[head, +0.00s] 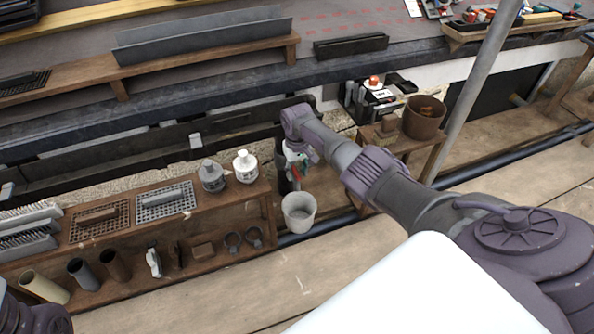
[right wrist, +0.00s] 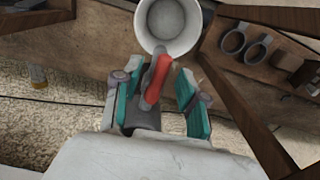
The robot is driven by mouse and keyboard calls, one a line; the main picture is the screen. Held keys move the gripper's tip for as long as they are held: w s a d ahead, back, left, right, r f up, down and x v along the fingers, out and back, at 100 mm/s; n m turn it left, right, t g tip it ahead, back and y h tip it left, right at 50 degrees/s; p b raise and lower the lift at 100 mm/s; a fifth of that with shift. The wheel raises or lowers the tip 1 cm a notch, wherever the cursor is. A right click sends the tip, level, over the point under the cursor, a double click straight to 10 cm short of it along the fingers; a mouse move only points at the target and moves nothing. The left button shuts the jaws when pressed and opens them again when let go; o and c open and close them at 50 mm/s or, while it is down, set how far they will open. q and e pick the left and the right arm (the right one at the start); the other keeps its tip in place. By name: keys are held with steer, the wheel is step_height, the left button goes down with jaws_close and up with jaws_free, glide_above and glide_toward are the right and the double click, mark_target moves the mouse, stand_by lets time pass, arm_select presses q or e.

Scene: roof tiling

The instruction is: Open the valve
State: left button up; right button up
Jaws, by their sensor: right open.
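The valve has a red lever handle (right wrist: 157,78) on a dark grey pipe body (right wrist: 141,116), seen in the right wrist view. The handle lies at a slant between the teal pads of my right gripper (right wrist: 158,84). The gripper is open, with a gap visible between the handle and the right pad; contact on the left side is hard to tell. In the head view my right gripper (head: 294,165) is small and partly hidden by its own wrist. A pale bucket (head: 298,212) stands beneath it and also shows in the right wrist view (right wrist: 171,45). My left gripper is not in view.
A wooden shelf (head: 225,205) with white and grey bottles, grates and tubes stands left of the bucket. A small wooden stand (head: 433,143) with a brown pot (head: 424,117) is to the right. A dark gutter (head: 150,112) runs above. A slanted grey pole (head: 478,85) rises at right.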

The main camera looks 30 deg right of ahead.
mark_target(297, 174)
step_height(297, 174, up, 12)
stand_by(0.6)
stand_by(0.4)
